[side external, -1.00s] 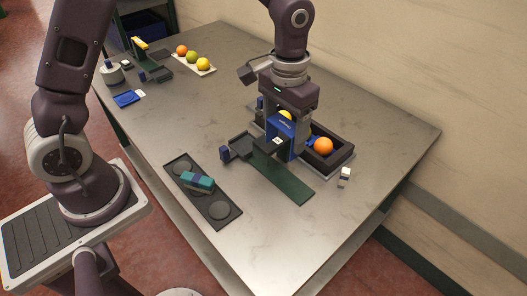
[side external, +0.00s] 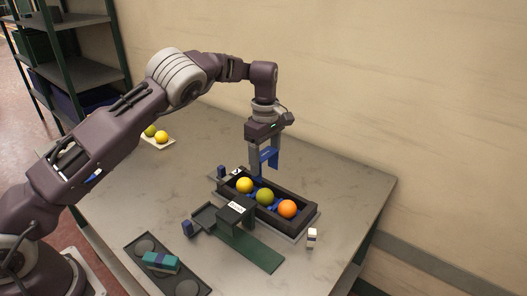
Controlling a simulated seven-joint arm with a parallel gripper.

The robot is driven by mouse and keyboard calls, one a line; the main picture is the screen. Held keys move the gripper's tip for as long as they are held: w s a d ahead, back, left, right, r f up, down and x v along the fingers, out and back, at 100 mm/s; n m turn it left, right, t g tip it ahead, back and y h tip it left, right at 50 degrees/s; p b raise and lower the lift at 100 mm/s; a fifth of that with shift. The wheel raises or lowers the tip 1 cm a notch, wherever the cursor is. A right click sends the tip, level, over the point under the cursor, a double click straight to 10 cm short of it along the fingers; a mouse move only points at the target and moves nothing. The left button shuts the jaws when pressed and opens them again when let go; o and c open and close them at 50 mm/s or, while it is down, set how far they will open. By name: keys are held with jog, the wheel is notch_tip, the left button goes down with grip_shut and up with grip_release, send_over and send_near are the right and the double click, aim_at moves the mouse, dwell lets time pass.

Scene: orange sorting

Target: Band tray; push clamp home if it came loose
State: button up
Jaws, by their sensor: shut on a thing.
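My gripper (side external: 267,166) is above the far side of the black tray (side external: 300,219), pointing down, with its fingers shut on a blue piece (side external: 269,156). The tray holds a yellow fruit (side external: 244,185), a green fruit (side external: 265,196) and an orange fruit (side external: 288,208) in a row. Some blue shows low between the fruits and behind them; I cannot tell whether it is a band or part of the held piece. A dark block with a white label (side external: 236,208) stands at the tray's near side, by a green plate (side external: 255,250). I cannot tell whether this is the clamp or how it is seated.
A dark pad (side external: 133,252) with round discs carries a teal and purple block (side external: 161,262) at the lower left. A small white piece with a dark band (side external: 312,237) stands right of the tray. A fruit plate (side external: 158,144) lies behind my arm. The table's right side is clear.

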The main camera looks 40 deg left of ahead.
aim_at(264, 192)
jog(key=shift+f, duration=5.1)
jog(key=o, duration=1.4)
jog(key=shift+f, duration=0.1)
jog(key=shift+c, duration=0.2)
jog(key=shift+s, duration=0.1)
jog(key=shift+o, duration=0.5)
jog(key=shift+s, duration=0.1)
jog(key=shift+o, duration=0.2)
jog(key=shift+w+r, duration=0.2)
jog(key=shift+r, duration=3.95)
